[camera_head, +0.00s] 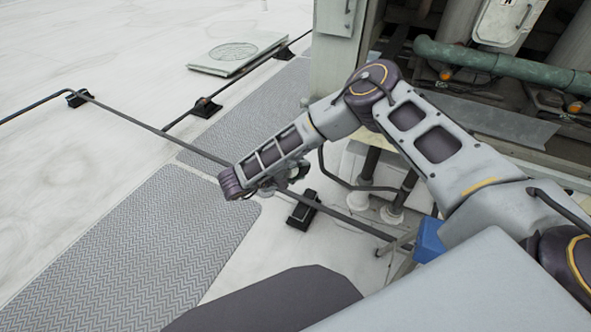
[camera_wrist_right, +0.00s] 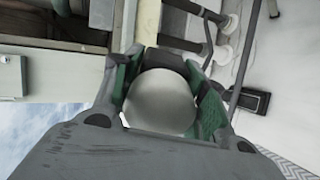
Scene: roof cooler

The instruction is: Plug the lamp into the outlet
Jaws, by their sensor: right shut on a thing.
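My right gripper (camera_head: 284,180) is partly hidden under my wrist in the head view, to the left of the cabinet's pipes. In the right wrist view its green-padded fingers (camera_wrist_right: 162,82) are closed around a smooth, rounded, pale grey thing (camera_wrist_right: 160,101). This may be part of the lamp; its far side is hidden and I cannot tell whether a plug is there. No outlet can be made out for sure. A grey box with a latch (camera_wrist_right: 11,77) shows at the left of the wrist view. My left gripper is not in view.
Dark conduit (camera_head: 140,122) runs over the white roof on black blocks (camera_head: 303,210). Grey textured mats (camera_head: 130,245) lie at left. Vertical pipes (camera_head: 369,165), a green pipe (camera_head: 500,62) and a blue box (camera_head: 428,240) are at right. The roof at left is mostly open.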

